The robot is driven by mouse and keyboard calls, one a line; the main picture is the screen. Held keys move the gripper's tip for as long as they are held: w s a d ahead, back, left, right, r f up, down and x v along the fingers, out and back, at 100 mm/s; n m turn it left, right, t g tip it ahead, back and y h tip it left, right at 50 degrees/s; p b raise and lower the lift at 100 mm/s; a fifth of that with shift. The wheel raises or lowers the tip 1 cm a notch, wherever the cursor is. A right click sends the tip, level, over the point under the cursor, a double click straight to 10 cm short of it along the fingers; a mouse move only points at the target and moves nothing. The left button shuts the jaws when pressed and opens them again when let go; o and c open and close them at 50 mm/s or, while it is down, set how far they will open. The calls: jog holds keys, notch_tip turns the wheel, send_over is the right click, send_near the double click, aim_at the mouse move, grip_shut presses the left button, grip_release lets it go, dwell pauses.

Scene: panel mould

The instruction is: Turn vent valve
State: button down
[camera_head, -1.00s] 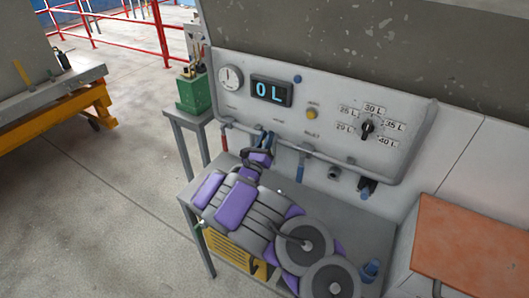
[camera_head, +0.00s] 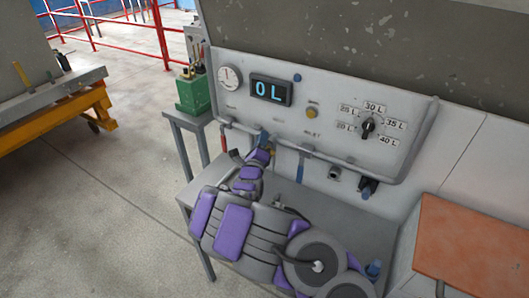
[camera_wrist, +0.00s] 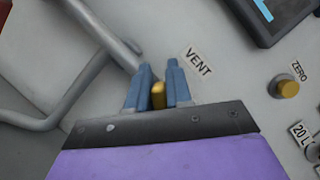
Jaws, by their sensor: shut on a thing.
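The vent valve's yellow handle (camera_wrist: 158,95) shows in the wrist view between the two blue fingers of my gripper (camera_wrist: 158,80), which is shut on it. The VENT label (camera_wrist: 198,62) is just right of the fingers. The valve body is mostly hidden by the fingers and gripper.
The panel's display (camera_head: 271,90) reads 0 L. A red handle (camera_head: 224,140) hangs left of my gripper and a blue handle (camera_head: 301,168) right. A yellow button (camera_head: 312,113) and a black selector dial (camera_head: 367,126) are on the panel. A grey table (camera_head: 350,226) stands below.

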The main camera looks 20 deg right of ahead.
jog(key=shift+a, duration=0.15)
dwell(0.3)
jog(key=n, duration=0.2)
jog(key=f+n+y, duration=0.1)
jog(key=n, duration=0.1)
jog(key=shift+w+a+g+y, duration=0.1)
jog(key=shift+w+g+y, duration=0.1)
jog(key=shift+g+y, duration=0.1)
jog(key=shift+f+n+y, duration=0.2)
jog(key=shift+n+y, duration=0.1)
jog(key=shift+n, duration=0.7)
jog(key=c, duration=1.5)
grip_release()
jog(key=shift+f+n+g, duration=0.15)
jog(key=shift+n+g, duration=0.15)
jog(key=shift+n, duration=0.1)
jog(key=o, duration=0.3)
jog(key=shift+w+f, duration=0.1)
jog(key=shift+w, duration=0.1)
jog(key=shift+o, duration=0.4)
jog(key=shift+s, duration=0.1)
jog(key=shift+a, duration=0.1)
